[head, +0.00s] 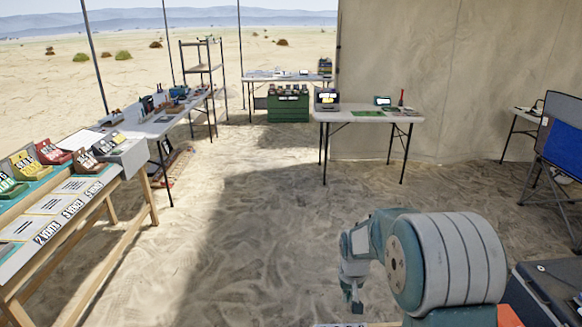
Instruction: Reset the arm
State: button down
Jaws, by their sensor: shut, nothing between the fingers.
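My arm is folded at the lower right of the head view, with its large teal and grey joint close to the camera. My gripper (354,297) hangs at the left end of the arm and points down over the sand. It looks shut, with nothing seen in it.
A wooden table (148,197) with coloured bins stands at the left, a long table (160,128) behind it. A green crate (288,106) and a white table (345,114) stand at the back. A blue chair (562,142) is at the right. Open sand fills the middle.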

jog(key=s+r+t, duration=0.1)
jog(key=s+r, duration=0.5)
jog(key=r, duration=0.6)
jog(key=s+r+t, duration=0.1)
jog(key=s+r, duration=0.4)
jog(key=s, duration=0.6)
jog(key=s+r+t, duration=0.2)
jog(key=s+r, duration=0.3)
jog(key=s, duration=0.6)
jog(key=shift+s+t, duration=0.15)
jog(key=shift+t, duration=0.15)
jog(key=shift+a, duration=0.1)
